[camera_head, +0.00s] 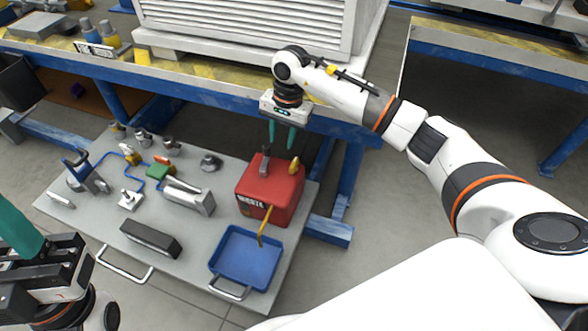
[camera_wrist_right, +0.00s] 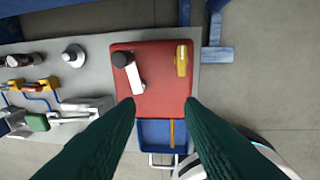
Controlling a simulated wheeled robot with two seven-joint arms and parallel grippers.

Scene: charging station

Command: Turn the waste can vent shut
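The red waste can (camera_head: 270,188), labelled WASTE, stands at the right end of a grey board. On its top are a small yellow knob (camera_head: 295,164), which looks like the vent, and a dark cap with a grey lever (camera_head: 265,163). In the right wrist view the yellow knob (camera_wrist_right: 182,60) is at the can's upper right, its long side running up and down the picture. My right gripper (camera_head: 281,138) hangs above the can, fingers pointing down, open and empty. My left gripper (camera_head: 35,262) is at the lower left, partly cut off; its opening is unclear.
A blue tray (camera_head: 232,277) with a yellow rod lies in front of the can. Valves, fittings and a black block (camera_head: 151,239) sit on the board (camera_head: 95,222) to the left. A blue-framed workbench (camera_head: 205,80) stands behind.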

